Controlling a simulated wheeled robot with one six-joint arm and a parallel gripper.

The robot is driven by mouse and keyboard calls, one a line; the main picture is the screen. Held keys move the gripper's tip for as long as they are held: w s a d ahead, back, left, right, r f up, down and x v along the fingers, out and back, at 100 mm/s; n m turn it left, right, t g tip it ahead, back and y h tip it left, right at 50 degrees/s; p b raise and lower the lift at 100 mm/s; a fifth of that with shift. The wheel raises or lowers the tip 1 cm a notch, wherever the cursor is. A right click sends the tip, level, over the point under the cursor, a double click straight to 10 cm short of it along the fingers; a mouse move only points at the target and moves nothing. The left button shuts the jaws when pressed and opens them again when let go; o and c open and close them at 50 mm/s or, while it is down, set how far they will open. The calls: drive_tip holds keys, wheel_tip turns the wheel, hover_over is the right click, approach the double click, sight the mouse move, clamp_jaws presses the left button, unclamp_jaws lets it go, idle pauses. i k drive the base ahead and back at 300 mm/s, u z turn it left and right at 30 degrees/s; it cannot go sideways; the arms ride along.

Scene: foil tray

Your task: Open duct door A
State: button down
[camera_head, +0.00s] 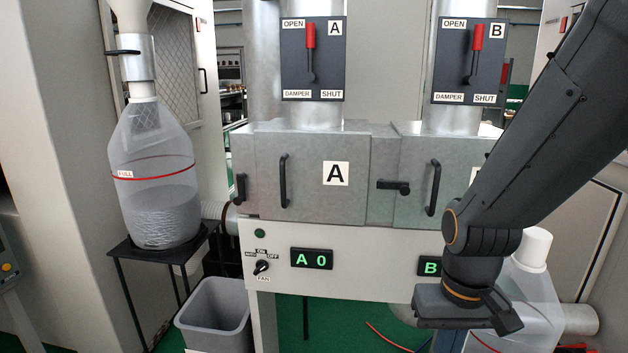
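Duct door A (345,205) is a grey metal panel with a white "A" label, and it looks closed in the duct box. A black vertical bar handle (284,180) is on its left part. A black latch (240,188) at the box's left end stands upright. Another black latch (393,186), between doors A and B, lies horizontal. My gripper (468,310) hangs at lower right, well apart from door A, in front of the panel below door B. Its fingertips do not show clearly, so I cannot tell its opening.
Door B (415,205) is right of door A, partly behind my arm. The red-handled damper levers A (310,36) and B (478,36) point up toward OPEN. The display (312,259) reads "A 0". A grey bin (215,305) and a dust bag (152,190) stand left.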

sight(304, 177)
drive_tip(key=u, duration=1.85)
drive_tip(key=k, duration=0.7)
drive_tip(key=z, duration=0.8)
drive_tip(key=i, duration=1)
